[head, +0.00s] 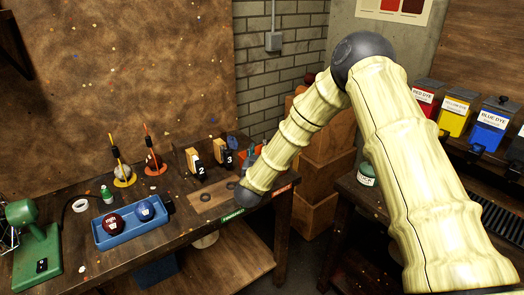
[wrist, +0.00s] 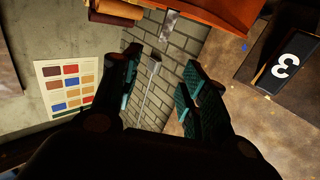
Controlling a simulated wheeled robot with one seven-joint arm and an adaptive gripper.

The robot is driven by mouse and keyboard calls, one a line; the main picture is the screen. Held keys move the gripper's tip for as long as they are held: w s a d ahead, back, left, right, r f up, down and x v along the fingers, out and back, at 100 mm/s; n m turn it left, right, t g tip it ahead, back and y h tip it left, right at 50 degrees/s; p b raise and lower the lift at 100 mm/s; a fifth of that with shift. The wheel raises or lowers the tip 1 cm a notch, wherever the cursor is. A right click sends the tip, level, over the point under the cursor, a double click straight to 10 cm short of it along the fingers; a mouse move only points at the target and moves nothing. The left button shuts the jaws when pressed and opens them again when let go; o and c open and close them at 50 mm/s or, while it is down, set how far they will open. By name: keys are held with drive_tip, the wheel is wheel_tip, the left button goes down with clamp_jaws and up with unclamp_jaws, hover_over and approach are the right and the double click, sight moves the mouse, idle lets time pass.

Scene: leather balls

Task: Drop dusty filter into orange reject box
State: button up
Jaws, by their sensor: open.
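My gripper (wrist: 160,82) is open in the wrist view, with only brick wall and a pipe showing between its fingers. In the head view my forearm covers most of it, at the table's right end. An orange surface (wrist: 215,14), perhaps the reject box, crosses the top of the wrist view, beyond the fingertips. A bit of orange (head: 262,150) also shows behind my forearm in the head view. A small greyish piece (wrist: 170,25) shows at the orange edge; I cannot tell what it is. I cannot make out a dusty filter in either view.
The wooden table (head: 130,245) holds a blue tray (head: 128,236) with a red and a blue ball. Number blocks 2 (head: 196,162) and 3 (head: 224,153) stand near my forearm. A green machine (head: 32,240) is at the left. Dye bins (head: 490,125) stand at the right.

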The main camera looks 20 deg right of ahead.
drive_tip(key=shift+b+v, duration=0.55)
drive_tip(key=shift+v, duration=2)
